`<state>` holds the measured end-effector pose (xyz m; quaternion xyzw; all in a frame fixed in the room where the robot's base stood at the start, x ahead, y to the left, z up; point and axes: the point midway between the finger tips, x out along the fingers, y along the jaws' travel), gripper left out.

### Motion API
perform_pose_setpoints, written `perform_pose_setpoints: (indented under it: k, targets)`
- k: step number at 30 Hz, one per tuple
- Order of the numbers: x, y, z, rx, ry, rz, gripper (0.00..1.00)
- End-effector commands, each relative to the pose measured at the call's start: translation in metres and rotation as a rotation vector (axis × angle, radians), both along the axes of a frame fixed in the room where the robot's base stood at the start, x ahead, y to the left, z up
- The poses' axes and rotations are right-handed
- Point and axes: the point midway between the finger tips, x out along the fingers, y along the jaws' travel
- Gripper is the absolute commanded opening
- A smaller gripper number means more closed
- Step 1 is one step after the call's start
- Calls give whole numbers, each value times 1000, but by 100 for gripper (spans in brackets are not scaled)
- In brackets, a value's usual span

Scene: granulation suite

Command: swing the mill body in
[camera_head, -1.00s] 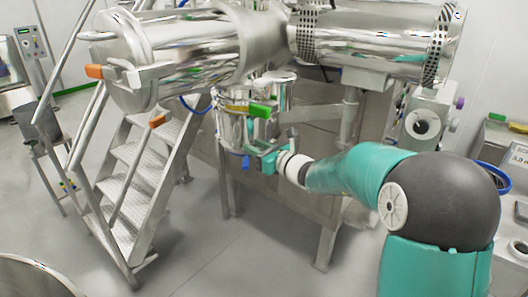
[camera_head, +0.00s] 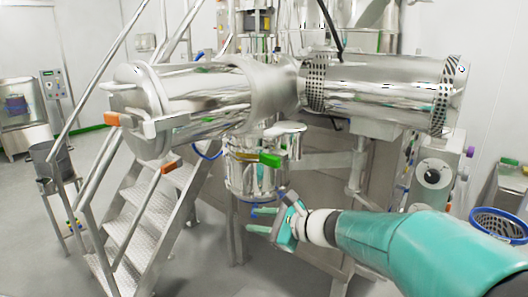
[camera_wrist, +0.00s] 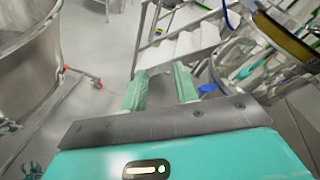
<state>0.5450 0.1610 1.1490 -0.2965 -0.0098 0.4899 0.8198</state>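The mill body appears to be the upright steel cylinder (camera_head: 250,178) below the long horizontal drum, in the middle of the head view. A green handle (camera_head: 270,160) is at its upper right side. My gripper (camera_head: 256,220) is just below and in front of the cylinder, its two teal fingers apart and pointing left. In the wrist view my gripper (camera_wrist: 160,76) is also open, with nothing held between the fingers. A small blue part (camera_wrist: 207,88) shows beside the right finger there; I cannot tell whether they touch.
Metal steps (camera_head: 155,205) with handrails stand left of the cylinder. The horizontal steel drum (camera_head: 205,95) and a perforated drum (camera_head: 385,92) are above. A blue-rimmed basket (camera_head: 498,222) is at the right. Grey floor is open at the left. A large steel vessel (camera_wrist: 25,60) fills the wrist view's left.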

Motion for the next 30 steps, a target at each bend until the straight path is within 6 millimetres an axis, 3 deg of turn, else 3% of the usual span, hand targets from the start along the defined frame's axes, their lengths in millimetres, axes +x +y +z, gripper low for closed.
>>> perform_pose_setpoints:
  k: [3,8,15,21,24,30]
  targets:
    - [-53,0,-2,-262,-124,147,30]
    - [-117,-17,-14,-609,-281,345,30]
    - [-194,-72,-33,-1118,-487,639,30]
    - [-240,-128,-39,-1506,-608,866,30]
    - [-252,-148,-40,-1633,-635,944,30]
    - [-259,-161,-40,-1714,-648,999,30]
